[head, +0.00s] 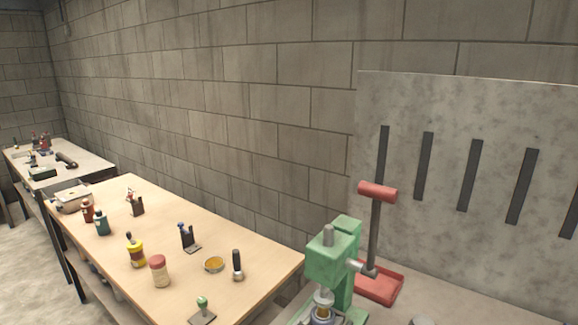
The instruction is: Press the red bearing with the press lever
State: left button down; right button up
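A green press (335,262) stands at the bottom, right of centre, with a grey cap on top. Its lever (375,235) is a dark rod that stands nearly upright on the press's right side, with a red cylindrical handle (377,192) at its top. Under the press head is a small round metal and yellowish part (323,304), cut off by the bottom edge. I cannot make out a red bearing. Neither of my grippers is in view.
A red tray (388,293) lies right of the press, behind the lever's base. A wooden table (115,258) to the left holds bottles, jars and small tools. A slotted grey panel (450,120) stands behind. A farther table (90,165) is at far left.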

aim_at(378, 193)
jog(key=z, duration=0.45)
jog(key=j+z, duration=0.2)
jog(key=z, duration=0.25)
jog(key=k+j+z, duration=0.15)
jog(key=z, duration=0.3)
jog(key=k+j+z, duration=0.15)
jog(key=z, duration=0.3)
jog(key=k+z, duration=0.1)
jog(key=z, duration=0.35)
jog(key=k+j+z, duration=0.1)
jog(key=k+z, duration=0.2)
jog(key=k, duration=0.5)
jog(key=k+z, duration=0.3)
jog(key=k, duration=0.5)
